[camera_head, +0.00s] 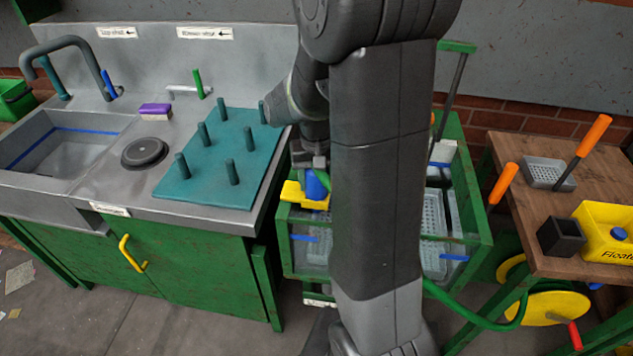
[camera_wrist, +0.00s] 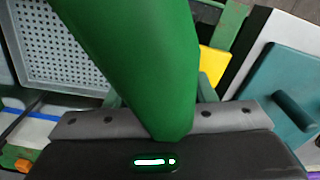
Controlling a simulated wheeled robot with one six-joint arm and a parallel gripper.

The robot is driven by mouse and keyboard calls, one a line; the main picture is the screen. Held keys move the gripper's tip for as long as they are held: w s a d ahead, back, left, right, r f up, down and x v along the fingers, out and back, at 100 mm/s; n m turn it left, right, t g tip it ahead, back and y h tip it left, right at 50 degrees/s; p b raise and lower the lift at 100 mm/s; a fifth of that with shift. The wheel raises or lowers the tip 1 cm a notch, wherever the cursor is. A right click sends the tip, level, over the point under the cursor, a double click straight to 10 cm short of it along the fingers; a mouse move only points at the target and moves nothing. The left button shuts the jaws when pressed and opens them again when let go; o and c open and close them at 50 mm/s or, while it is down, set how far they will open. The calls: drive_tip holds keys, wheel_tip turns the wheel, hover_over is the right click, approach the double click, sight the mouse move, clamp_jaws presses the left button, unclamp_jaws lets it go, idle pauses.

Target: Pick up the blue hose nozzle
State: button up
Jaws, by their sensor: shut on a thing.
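The blue hose nozzle (camera_head: 316,185) shows in the head view just below my gripper (camera_head: 312,163), at a yellow holder (camera_head: 293,194) on the near left of the green cart. My arm hides part of this spot. My gripper is shut on the nozzle, as far as the head view shows. In the wrist view a thick green tapered piece (camera_wrist: 140,55) rises from the grey jaws (camera_wrist: 160,118) and fills the middle; it seems to be the hose. No blue of the nozzle shows there.
The green cart (camera_head: 478,215) holds grey perforated baskets (camera_head: 432,215). A teal peg board (camera_head: 215,160) lies on the sink counter at left. A wooden table (camera_head: 520,150) stands at right with orange-handled tools and a yellow box (camera_head: 598,222). A green hose (camera_head: 470,314) loops low on the right.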

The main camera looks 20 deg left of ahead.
wheel_tip(320, 180, up, 10)
drive_tip(key=shift+r, duration=0.1)
drive_tip(key=o, duration=0.6)
drive_tip(key=shift+c, duration=1.4)
